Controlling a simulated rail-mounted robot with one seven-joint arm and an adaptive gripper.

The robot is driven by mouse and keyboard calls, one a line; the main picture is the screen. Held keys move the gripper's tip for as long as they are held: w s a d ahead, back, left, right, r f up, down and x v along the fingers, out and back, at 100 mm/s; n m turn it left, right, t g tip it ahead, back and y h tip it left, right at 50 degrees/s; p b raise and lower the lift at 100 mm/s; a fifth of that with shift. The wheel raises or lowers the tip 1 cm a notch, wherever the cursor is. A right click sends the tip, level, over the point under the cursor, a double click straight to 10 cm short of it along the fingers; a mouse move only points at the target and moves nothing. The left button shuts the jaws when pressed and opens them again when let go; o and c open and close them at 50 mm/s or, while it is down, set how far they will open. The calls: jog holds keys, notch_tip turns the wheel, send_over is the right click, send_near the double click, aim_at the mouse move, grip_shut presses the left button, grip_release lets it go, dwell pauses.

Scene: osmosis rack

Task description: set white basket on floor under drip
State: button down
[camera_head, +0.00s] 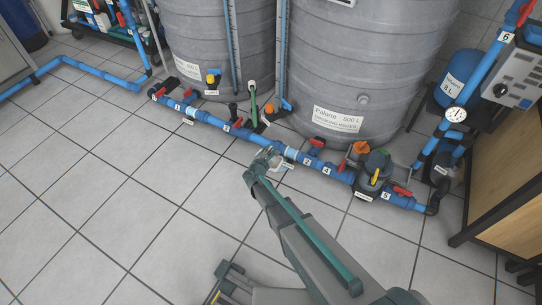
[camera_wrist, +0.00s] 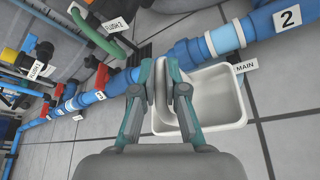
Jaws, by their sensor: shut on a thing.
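The white basket (camera_wrist: 222,100) is a shallow rectangular tub, seen in the wrist view just beyond and right of my fingers. I cannot tell whether the basket touches the floor. No drip is visible.
The blue pipe (camera_head: 240,132) with valves and numbered tags runs along the floor in front of two large grey tanks (camera_head: 345,70). A wooden cabinet (camera_head: 508,150) stands at the right. The tiled floor (camera_head: 120,200) at the left is clear.

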aim_at(278, 161)
jog(key=w+f+b, duration=0.4)
jog(key=w+f, duration=0.2)
jog(key=f, duration=0.3)
jog(key=shift+w+d+f, duration=0.15)
jog(key=shift+f, duration=0.15)
jog(key=shift+f, duration=0.1)
jog(key=shift+f+b, duration=0.1)
jog(key=shift+b, duration=0.2)
jog(key=c, duration=1.2)
grip_release()
